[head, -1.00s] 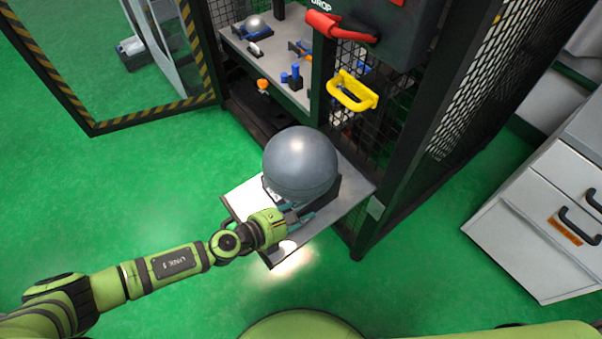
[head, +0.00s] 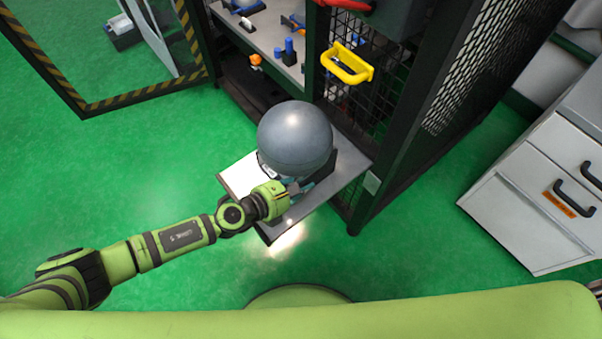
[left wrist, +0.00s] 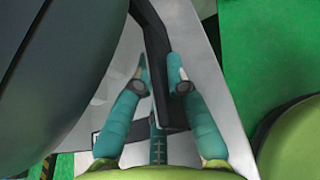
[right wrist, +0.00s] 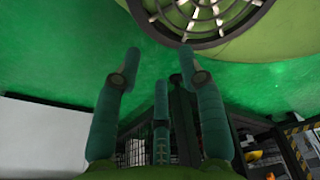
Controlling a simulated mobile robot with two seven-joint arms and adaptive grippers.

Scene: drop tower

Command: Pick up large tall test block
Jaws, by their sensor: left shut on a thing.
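A large grey ball (head: 295,138) sits on a dark base (head: 322,172) on a grey pull-out plate (head: 240,172) at the cabinet front. My left gripper (head: 302,188) is low at the near side of the ball. In the left wrist view its fingers (left wrist: 162,78) are shut on a dark bar (left wrist: 158,45) by the ball, apparently part of the base. I cannot tell whether this ball with base is the large tall test block. My right gripper (right wrist: 159,62) is open and empty in the right wrist view, out of the head view.
A yellow handle (head: 347,63) stands out from the mesh-walled cabinet right above the plate. Small blue parts (head: 289,50) lie on an inner shelf. A striped door (head: 95,105) is open at left. A white drawer unit (head: 530,205) stands right. Green floor is free at left.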

